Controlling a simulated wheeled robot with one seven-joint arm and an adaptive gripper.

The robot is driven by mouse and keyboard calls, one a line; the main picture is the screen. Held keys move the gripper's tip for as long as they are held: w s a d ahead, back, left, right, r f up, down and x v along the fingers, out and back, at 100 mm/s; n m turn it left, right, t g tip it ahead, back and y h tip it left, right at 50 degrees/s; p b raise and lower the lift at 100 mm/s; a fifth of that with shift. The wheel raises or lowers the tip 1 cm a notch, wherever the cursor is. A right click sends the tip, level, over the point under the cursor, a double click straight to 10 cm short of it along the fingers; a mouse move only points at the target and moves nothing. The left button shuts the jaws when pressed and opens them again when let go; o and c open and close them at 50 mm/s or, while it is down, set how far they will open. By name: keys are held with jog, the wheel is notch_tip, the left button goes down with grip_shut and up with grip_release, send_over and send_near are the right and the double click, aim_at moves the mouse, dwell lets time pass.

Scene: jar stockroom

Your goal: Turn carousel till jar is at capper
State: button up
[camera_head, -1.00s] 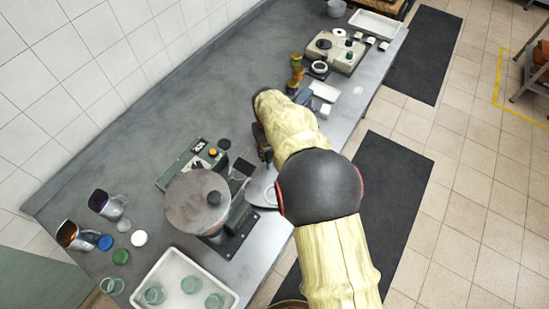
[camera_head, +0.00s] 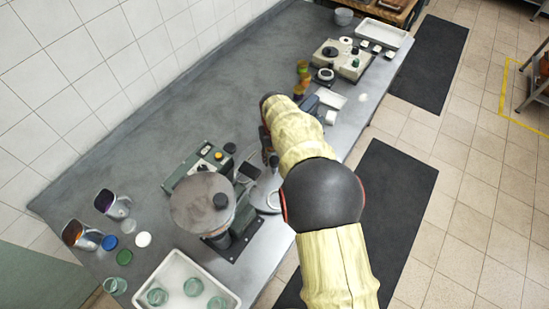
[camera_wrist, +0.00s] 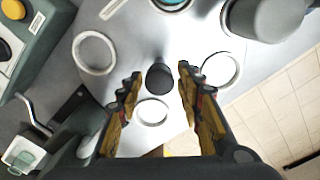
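The carousel (camera_head: 262,202) is a pale metal plate beside the machine on the bench, partly hidden by my arm. In the wrist view the carousel plate (camera_wrist: 122,84) shows ring-shaped seats, one at left (camera_wrist: 95,52), one at right (camera_wrist: 221,69) and one near the bottom (camera_wrist: 152,111). A teal-rimmed jar (camera_wrist: 172,4) is cut off at the top edge. A black knob (camera_wrist: 160,78) stands between my open fingers (camera_wrist: 160,92); I see a gap on both sides. My gripper (camera_head: 268,150) is over the carousel in the head view. I cannot tell which part is the capper.
A round grey machine top (camera_head: 202,202) and a green control box (camera_head: 197,168) stand left of the carousel. A white tray (camera_head: 222,290) of glass jars, loose lids (camera_head: 124,257) and metal jugs (camera_head: 82,237) are nearer. A dark mat (camera_head: 388,205) lies on the floor.

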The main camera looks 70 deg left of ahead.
jog(key=shift+o, duration=1)
notch_tip(320, 180, up, 12)
jog(key=shift+f, duration=0.1)
jog(key=shift+c, duration=0.2)
